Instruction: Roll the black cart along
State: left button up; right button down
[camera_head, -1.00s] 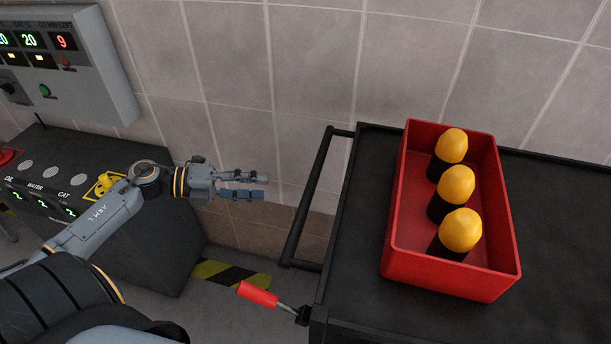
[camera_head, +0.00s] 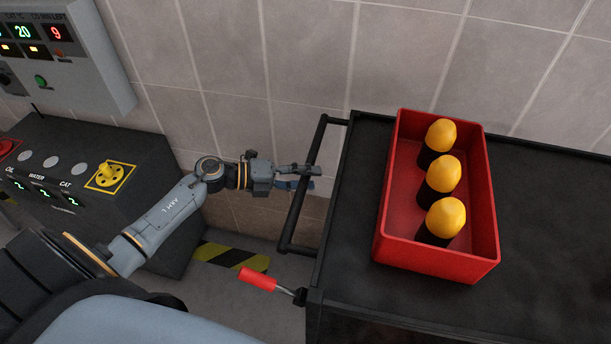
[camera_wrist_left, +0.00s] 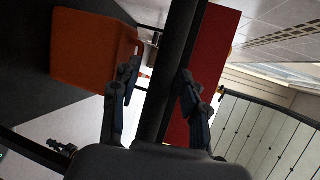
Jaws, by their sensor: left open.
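The black cart (camera_head: 345,205) stands at the right in the head view, with a dark bar handle (camera_head: 308,190) on its left side. My left gripper (camera_head: 302,177) is at the handle's middle, with its fingers reaching to the bar. In the left wrist view the dark handle bar (camera_wrist_left: 177,65) runs between the two open fingers of my left gripper (camera_wrist_left: 160,82). The fingers stand apart from each other, and I see no firm hold on the bar. My right gripper is not in view.
A red bin (camera_head: 440,262) with three yellow-topped black items (camera_head: 445,217) sits on the cart. A red-gripped lever (camera_head: 258,279) sticks out from the cart's near left corner. A dark console (camera_head: 120,220) stands left, and a tiled wall (camera_head: 310,50) is behind.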

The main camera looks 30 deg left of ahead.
pick_arm(q)
grip_shut()
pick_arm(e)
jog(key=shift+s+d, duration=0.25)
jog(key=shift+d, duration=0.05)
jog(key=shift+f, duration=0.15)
